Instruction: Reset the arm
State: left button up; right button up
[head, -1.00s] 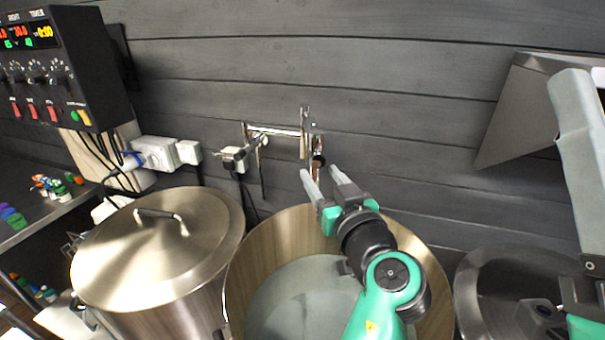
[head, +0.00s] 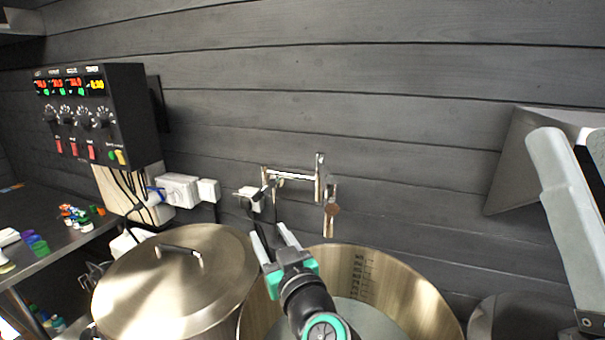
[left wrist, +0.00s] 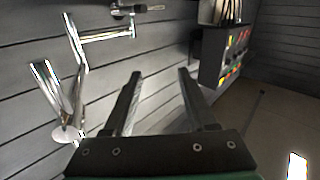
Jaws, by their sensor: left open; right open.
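My left gripper (head: 273,238) is open and empty in the head view. It is above the open steel kettle (head: 405,280), below and left of the chrome swing pipe (head: 292,175) on the wall. In the left wrist view, the left gripper's dark fingers (left wrist: 160,76) are apart with nothing between them, and the chrome pipe (left wrist: 66,85) is to their left. My right gripper (head: 574,148) is open at the right edge of the head view. Its fingers are large and pale, and part of it is cut off.
A lidded steel kettle (head: 150,290) stands left of the open one. A black control box (head: 98,125) hangs on the dark plank wall (head: 400,90). A side table (head: 60,262) holds small coloured items. A steel hood (head: 525,160) is at the right.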

pick_arm(q)
jog(key=s+a+r+n+t+y, duration=0.1)
jog(key=s+a+r+n, duration=0.3)
jog(key=a, duration=0.5)
jog(key=s+a+r+n+t, duration=0.1)
jog(key=a+r, duration=0.5)
jog(key=a, duration=0.3)
jog(key=s+d+r+m+t+h, duration=0.2)
jog(key=s+r+m+t+h, duration=0.4)
jog(key=s, duration=0.5)
jog(key=s+d+r+m+t+h, duration=0.25)
jog(key=s+r+m+h, duration=0.2)
jog(key=s+r, duration=0.55)
notch_tip(320, 180, up, 16)
jog(key=p, duration=1.7)
jog(key=shift+s, duration=0.35)
